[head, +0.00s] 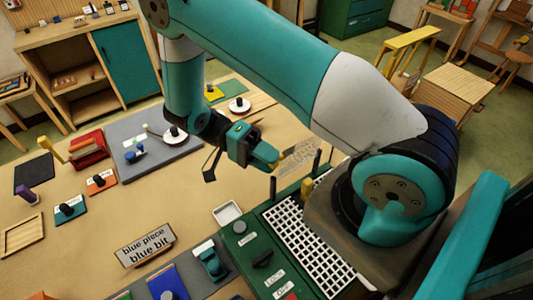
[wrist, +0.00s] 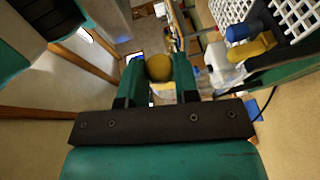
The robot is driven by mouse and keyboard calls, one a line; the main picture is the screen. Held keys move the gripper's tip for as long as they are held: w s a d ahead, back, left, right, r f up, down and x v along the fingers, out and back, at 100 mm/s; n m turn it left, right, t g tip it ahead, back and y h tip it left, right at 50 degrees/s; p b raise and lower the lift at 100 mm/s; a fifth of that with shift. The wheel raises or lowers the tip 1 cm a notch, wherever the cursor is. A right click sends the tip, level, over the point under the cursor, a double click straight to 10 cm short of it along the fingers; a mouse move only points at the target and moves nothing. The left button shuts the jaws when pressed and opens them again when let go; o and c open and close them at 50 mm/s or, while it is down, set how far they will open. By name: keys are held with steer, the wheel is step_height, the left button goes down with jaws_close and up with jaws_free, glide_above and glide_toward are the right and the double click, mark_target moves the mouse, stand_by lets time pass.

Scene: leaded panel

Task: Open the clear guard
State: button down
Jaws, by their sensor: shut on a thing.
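The clear guard (head: 298,155) is a see-through sheet with faint markings, raised at the far side of the green machine (head: 255,235). My gripper (head: 268,158) is at the guard's left end, above the table. In the wrist view, the gripper's two fingers (wrist: 159,78) are shut on a round yellow knob (wrist: 159,67). The knob seems to belong to the guard, but the join is not clear. A pale see-through part, probably the guard, shows right of the fingers in the wrist view (wrist: 217,60). My arm hides part of the machine's right side.
The machine has a white grid (head: 298,250), dark upright posts (head: 273,189) and a black switch (head: 262,259). A grey board (head: 150,150) with knobbed pieces lies at the left. The table centre is mostly clear.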

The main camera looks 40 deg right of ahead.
steer(key=c, duration=0.9)
jaws_free()
steer(key=shift+f+b, duration=0.15)
steer(key=shift+b, duration=0.3)
